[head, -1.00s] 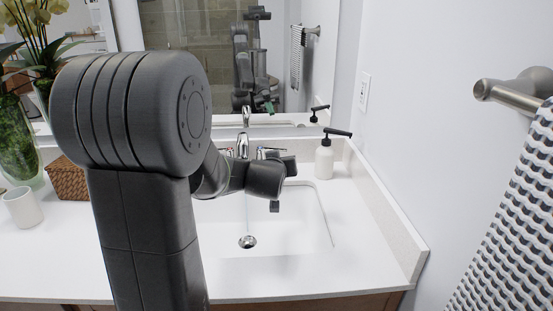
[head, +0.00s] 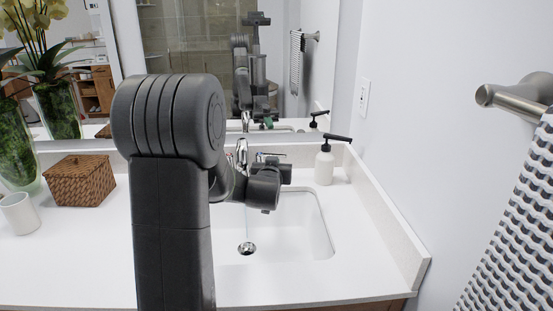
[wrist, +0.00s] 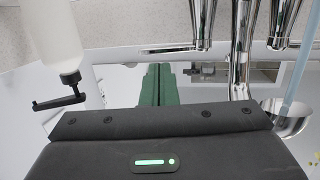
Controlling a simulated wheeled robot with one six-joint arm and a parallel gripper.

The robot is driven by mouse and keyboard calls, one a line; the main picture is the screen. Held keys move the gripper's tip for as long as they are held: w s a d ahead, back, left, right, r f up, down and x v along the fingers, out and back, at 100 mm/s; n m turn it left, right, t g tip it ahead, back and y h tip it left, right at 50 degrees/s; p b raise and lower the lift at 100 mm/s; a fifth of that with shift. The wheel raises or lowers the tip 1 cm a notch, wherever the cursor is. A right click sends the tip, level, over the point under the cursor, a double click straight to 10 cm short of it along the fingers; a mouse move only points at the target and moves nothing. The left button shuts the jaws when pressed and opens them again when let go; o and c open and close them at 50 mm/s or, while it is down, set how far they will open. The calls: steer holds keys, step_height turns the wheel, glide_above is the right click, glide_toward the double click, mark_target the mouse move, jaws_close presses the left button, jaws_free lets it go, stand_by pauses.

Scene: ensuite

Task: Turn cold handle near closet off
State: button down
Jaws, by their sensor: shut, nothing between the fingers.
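A chrome faucet (head: 242,152) stands behind the sink, and a thin water stream (head: 247,215) runs from it toward the drain. The handle right of the spout (head: 270,155) shows partly behind my gripper (head: 268,192); the left handle is mostly hidden by my arm. In the wrist view, the handle nearer the soap bottle (wrist: 201,25) is at the top, with the spout (wrist: 240,60) and other handle (wrist: 284,22) to its right. My gripper's green fingers (wrist: 155,85) are shut and empty, apart from that handle in the picture. Contact is not visible.
A white soap bottle (head: 324,167) with a black pump stands right of the faucet, close to my gripper. The sink basin (head: 300,235) lies below. A wicker basket (head: 80,182) and white cup (head: 19,213) are at left. A towel (head: 515,225) hangs at right.

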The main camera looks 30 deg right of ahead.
mark_target(280, 155)
steer(key=x, duration=0.4)
steer(key=shift+w+d+p, duration=0.2)
steer(key=shift+p, duration=0.1)
steer(key=shift+f, duration=0.1)
steer(key=shift+w+d+f+b, duration=0.1)
steer(key=shift+d+f+b, duration=0.2)
steer(key=shift+b, duration=0.75)
steer(key=shift+w+d+r+b, duration=0.25)
steer(key=shift+d+b, duration=0.2)
steer(key=shift+b, duration=0.25)
steer(key=shift+r, duration=0.15)
steer(key=shift+s, duration=0.1)
